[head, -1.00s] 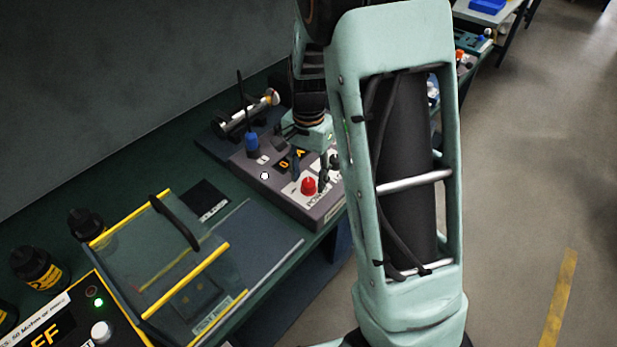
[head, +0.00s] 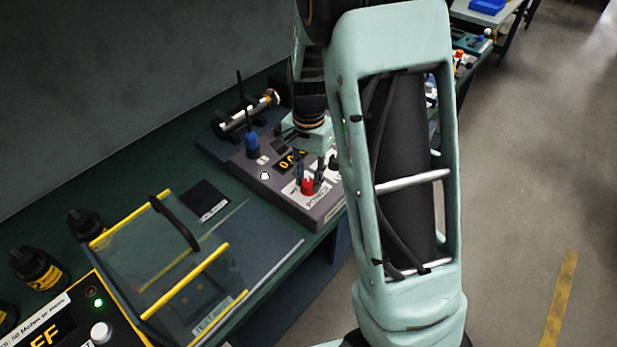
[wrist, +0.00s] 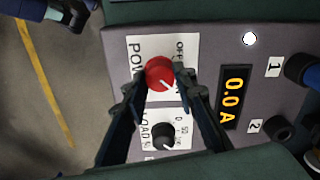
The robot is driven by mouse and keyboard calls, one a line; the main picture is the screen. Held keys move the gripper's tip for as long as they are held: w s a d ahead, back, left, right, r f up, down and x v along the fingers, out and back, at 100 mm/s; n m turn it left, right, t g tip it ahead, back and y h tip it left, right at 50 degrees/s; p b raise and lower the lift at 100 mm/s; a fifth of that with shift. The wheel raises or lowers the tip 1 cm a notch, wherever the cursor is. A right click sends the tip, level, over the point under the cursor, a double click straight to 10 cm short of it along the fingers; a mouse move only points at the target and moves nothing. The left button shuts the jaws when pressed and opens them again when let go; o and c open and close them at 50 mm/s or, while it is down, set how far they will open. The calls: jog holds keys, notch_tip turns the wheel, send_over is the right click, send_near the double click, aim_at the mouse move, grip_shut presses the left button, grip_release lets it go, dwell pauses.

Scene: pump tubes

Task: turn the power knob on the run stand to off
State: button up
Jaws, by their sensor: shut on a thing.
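The run stand (head: 265,185) is a grey box on the green bench. Its red power knob (head: 307,187) shows beside the arm in the head view. In the wrist view the red knob (wrist: 160,73) sits on a white label marked POWER, with OFF printed above its right side. Its white pointer line slants down and right, away from OFF. My gripper (wrist: 161,77) is shut on the red knob, with one finger on each side. In the head view my gripper (head: 309,178) reaches down onto the knob. The finger contact is partly hidden there.
A black load knob (wrist: 162,136) sits close below the red knob in the wrist view. An amber display (wrist: 234,97) reads 0.0 A. A white light (wrist: 250,39) and blue plug (wrist: 302,70) are nearby. A clear yellow-edged guard (head: 190,258) stands left on the bench.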

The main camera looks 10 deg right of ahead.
aim_at(309, 182)
jog(key=n+b, duration=0.1)
jog(key=n, duration=0.7)
jog(key=shift+n, duration=0.3)
jog(key=n, duration=0.4)
jog(key=shift+n, duration=2.6)
jog(key=o, duration=1.2)
jog(key=shift+c, duration=0.2)
notch_tip(309, 182, up, 12)
